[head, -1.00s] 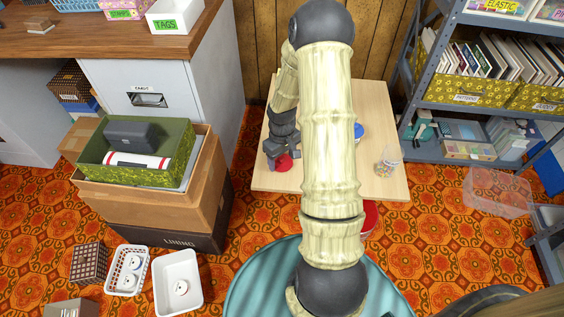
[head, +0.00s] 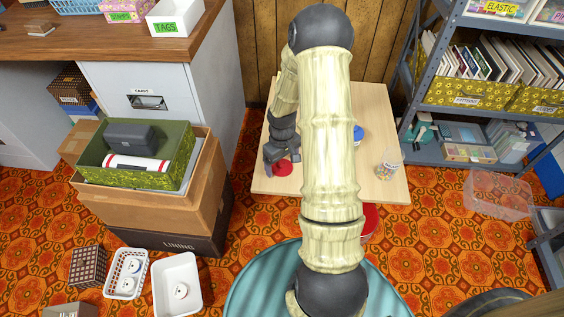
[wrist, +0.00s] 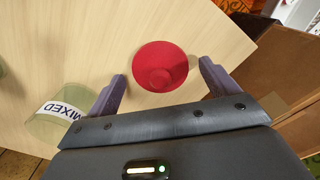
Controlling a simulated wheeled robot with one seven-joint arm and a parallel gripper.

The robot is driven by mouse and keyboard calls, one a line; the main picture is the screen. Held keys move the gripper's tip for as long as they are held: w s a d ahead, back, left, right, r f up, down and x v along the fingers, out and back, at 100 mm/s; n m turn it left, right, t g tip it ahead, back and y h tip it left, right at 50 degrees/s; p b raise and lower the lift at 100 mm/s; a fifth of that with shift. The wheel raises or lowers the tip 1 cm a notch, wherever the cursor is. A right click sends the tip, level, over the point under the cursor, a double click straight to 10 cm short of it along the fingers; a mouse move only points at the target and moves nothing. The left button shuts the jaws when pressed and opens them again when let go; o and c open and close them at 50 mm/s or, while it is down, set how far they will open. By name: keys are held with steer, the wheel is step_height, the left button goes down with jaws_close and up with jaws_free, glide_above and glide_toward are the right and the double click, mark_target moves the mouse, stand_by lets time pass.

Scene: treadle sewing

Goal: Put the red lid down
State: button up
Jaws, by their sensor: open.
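The red lid (wrist: 160,67) lies flat on the light wooden table, close to its edge. It also shows in the head view (head: 283,169), just below my gripper (head: 284,160). In the wrist view my gripper (wrist: 163,82) is open, with one finger to each side of the lid and clear space between. The fingers do not touch the lid. My arm hides the middle of the table in the head view.
The wooden table (head: 376,108) also holds a clear jar (head: 387,163) and a blue-topped item (head: 358,134). A jar labelled MIXED (wrist: 58,122) stands left in the wrist view. Stacked boxes (head: 203,195) stand left of the table. Shelving (head: 440,110) stands right.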

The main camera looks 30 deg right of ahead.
mark_target(282, 163)
step_height(282, 163, up, 12)
steer(key=p, duration=0.4)
steer(key=shift+p, duration=0.4)
steer(key=s+a+r+m+t, duration=0.2)
steer(key=s+a+r, duration=1)
steer(key=a, duration=0.1)
steer(key=shift+s+a+r+t, duration=0.15)
steer(key=shift+s+a+t, duration=0.1)
steer(key=shift+a+t, duration=0.05)
steer(key=w+p+v, duration=0.2)
steer(key=p+v, duration=1)
steer(key=w+r+p+v, duration=0.1)
steer(key=w+p+v, duration=0.2)
steer(key=p+v, duration=0.9)
steer(key=w+r+p+v, duration=0.1)
steer(key=w+p+v, duration=0.2)
steer(key=p+v, duration=1)
steer(key=shift+w+p, duration=0.15)
steer(key=shift+p, duration=0.35)
